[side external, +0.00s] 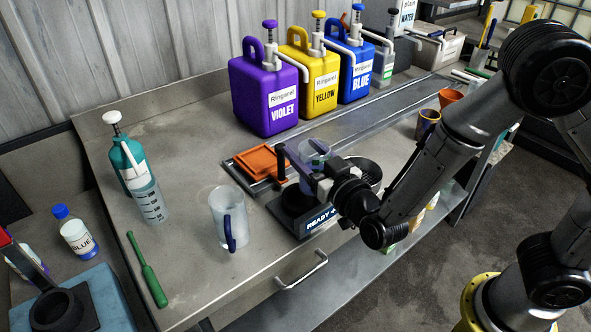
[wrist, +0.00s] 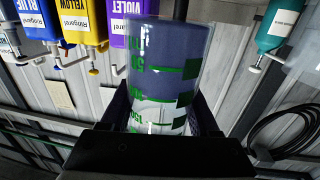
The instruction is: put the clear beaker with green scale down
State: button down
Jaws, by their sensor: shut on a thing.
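The clear beaker with green scale (side external: 314,151) is between the fingers of my gripper (side external: 312,178), which is shut on it. In the side view it is near the black device with the READY display (side external: 318,222). My gripper and wrist hide its lower part, so I cannot tell whether it touches anything. In the wrist view the beaker (wrist: 165,60) fills the middle, with green marks and numbers and a blue-grey area inside. The gripper (wrist: 160,115) also shows there, with a finger on each side of the beaker.
Violet (side external: 266,95), yellow (side external: 311,75) and blue (side external: 354,72) pump jugs stand behind. An orange tray (side external: 256,163) lies behind the device. A clear jug with a blue handle (side external: 228,212) stands left of it, and a graduated cylinder (side external: 150,203) farther left. The counter's front left is mostly clear.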

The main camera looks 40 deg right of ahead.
jog(key=shift+w+a+f, duration=0.1)
jog(key=shift+w+f, duration=0.3)
jog(key=shift+f, duration=0.6)
jog(key=shift+w+a+f, duration=0.15)
jog(key=shift+w+f, duration=0.2)
jog(key=shift+f, duration=0.6)
jog(key=shift+w+a+f, duration=0.1)
jog(key=shift+w+f, duration=0.3)
jog(key=shift+f, duration=0.6)
jog(key=shift+f, duration=0.2)
jog(key=shift+c, duration=0.6)
grip_release()
jog(key=shift+r, duration=0.3)
jog(key=s+a, duration=0.1)
jog(key=s, duration=1.1)
jog(key=shift+a, duration=0.25)
